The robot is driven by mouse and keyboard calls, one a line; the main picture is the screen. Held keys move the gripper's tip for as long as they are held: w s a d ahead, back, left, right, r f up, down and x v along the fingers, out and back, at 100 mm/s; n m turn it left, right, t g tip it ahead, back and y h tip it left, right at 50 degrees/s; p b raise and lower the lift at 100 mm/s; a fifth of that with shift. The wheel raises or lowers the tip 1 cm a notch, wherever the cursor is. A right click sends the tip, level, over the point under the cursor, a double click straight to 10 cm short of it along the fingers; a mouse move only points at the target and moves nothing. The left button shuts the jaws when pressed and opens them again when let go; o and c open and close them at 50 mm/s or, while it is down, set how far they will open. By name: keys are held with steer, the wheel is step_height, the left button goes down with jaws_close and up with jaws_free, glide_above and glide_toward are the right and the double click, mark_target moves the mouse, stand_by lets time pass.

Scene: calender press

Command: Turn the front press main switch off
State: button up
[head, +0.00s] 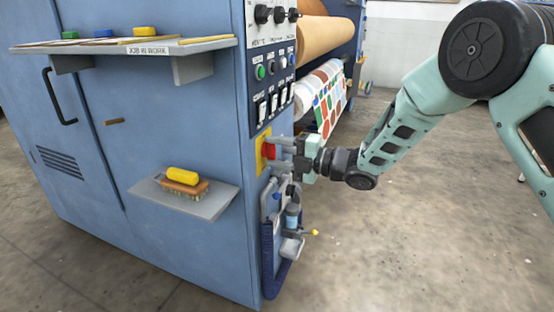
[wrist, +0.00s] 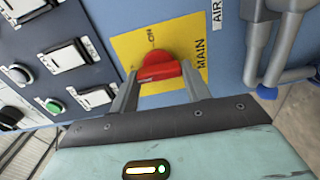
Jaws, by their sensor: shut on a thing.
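The main switch is a red rotary handle (wrist: 158,70) on a yellow plate (wrist: 193,47) marked "MAIN" and "ON" in the wrist view. In the head view the red handle (head: 268,150) and yellow plate (head: 261,160) sit on the narrow end face of the blue press, below the button panel. My gripper (wrist: 160,82) is shut on the red handle, one finger at each end of it. My gripper also shows in the head view (head: 275,152), reaching in from the right. The handle's grip lies roughly across the wrist picture, slightly tilted.
A panel of push buttons and rocker switches (head: 271,85) is just above the switch. Pipes and a hose (head: 270,235) hang below it. A shelf with a brush (head: 185,188) juts out at left. Printed rolls (head: 323,95) lie behind. Floor at right is clear.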

steer(key=shift+o, duration=0.2)
steer(key=shift+d+f+n, duration=0.1)
steer(key=shift+n, duration=0.2)
steer(key=o, duration=1)
steer(key=shift+c, duration=0.2)
steer(key=p+v, duration=0.3)
steer(key=v, duration=1.4)
steer(key=shift+d, duration=0.15)
